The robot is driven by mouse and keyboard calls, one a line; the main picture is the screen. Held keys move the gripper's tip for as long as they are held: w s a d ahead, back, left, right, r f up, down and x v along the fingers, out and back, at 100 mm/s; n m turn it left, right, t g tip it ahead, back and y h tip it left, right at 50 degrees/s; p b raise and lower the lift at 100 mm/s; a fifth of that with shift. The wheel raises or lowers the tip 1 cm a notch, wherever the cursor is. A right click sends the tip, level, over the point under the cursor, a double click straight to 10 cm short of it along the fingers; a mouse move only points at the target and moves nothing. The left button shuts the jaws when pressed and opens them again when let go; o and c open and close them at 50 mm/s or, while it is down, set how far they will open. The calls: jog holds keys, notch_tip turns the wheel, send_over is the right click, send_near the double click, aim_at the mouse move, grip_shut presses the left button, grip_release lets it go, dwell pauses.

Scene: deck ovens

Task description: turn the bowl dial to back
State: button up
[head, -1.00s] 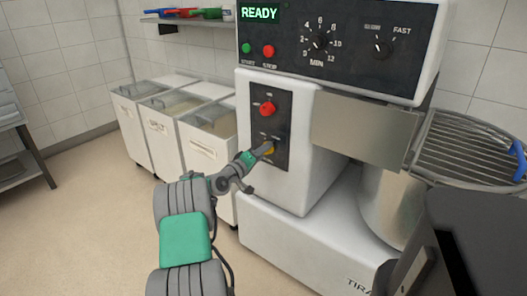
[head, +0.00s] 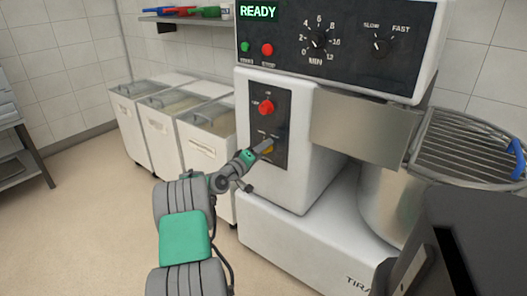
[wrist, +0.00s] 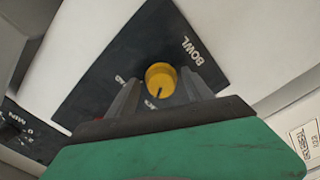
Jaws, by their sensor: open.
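The bowl dial is a yellow round knob (wrist: 160,79) on a dark panel marked BOWL, seen in the wrist view. A dark pointer line shows on its lower part; the small lettering around it is too blurred to read fully. In the head view the dial (head: 267,149) is mostly hidden by my gripper (head: 262,150). In the wrist view my gripper (wrist: 162,92) is open, with one finger on each side of the knob. I cannot tell whether the fingers touch it.
A red knob (head: 265,107) sits just above on the same panel. The mixer's upper panel (head: 345,40) shows READY, two buttons and two dials. The steel bowl (head: 385,210) with its wire guard (head: 465,145) is to the right. White bins (head: 200,150) stand to the left.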

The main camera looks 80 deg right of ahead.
jog(key=p+v, duration=0.1)
jog(key=v, duration=0.6)
jog(key=shift+a, duration=0.4)
jog(key=shift+w, duration=0.1)
